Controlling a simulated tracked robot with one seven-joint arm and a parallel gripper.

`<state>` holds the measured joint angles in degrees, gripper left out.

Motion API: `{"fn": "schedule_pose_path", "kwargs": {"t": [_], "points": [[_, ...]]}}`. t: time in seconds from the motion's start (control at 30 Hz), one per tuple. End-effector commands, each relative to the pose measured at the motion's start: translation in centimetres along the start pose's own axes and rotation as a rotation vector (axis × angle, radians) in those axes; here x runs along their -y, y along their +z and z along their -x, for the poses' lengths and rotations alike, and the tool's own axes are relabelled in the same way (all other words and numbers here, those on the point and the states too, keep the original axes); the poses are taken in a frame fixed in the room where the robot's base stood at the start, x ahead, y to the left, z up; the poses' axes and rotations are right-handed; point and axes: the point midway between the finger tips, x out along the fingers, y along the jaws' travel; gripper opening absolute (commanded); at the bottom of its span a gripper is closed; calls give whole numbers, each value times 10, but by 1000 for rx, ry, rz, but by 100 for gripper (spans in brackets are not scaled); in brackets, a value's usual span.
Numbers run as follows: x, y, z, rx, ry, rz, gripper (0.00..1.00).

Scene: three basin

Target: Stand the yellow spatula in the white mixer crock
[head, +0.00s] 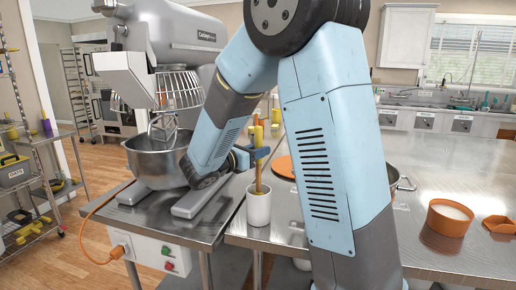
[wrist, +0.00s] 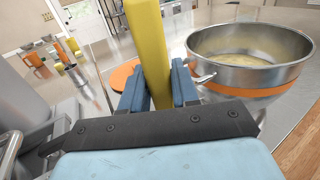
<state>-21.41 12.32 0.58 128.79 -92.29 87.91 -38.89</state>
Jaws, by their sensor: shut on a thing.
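The yellow spatula (head: 258,172) is upright in the head view, its lower end at the mouth of the white mixer crock (head: 258,210). How deep it reaches into the crock is hidden. The crock stands on the steel table beside the mixer. My gripper (head: 254,153) is above the crock, its blue fingers shut on the spatula. In the wrist view, the yellow spatula (wrist: 149,50) rises between the two fingers of my gripper (wrist: 158,90). The crock cannot be made out in the wrist view.
The mixer's steel bowl (head: 157,160) stands left of the crock. An orange disc (head: 284,167) lies behind it. A large steel pot (wrist: 250,62) is at right in the wrist view. An orange bowl of white powder (head: 449,217) and an orange scoop (head: 499,224) sit far right.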

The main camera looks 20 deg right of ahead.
Motion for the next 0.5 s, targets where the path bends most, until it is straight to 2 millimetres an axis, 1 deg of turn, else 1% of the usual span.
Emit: {"fn": "schedule_pose_path", "kwargs": {"t": [0.5], "points": [[0, -21, 0, 0, 0, 1, 0]]}}
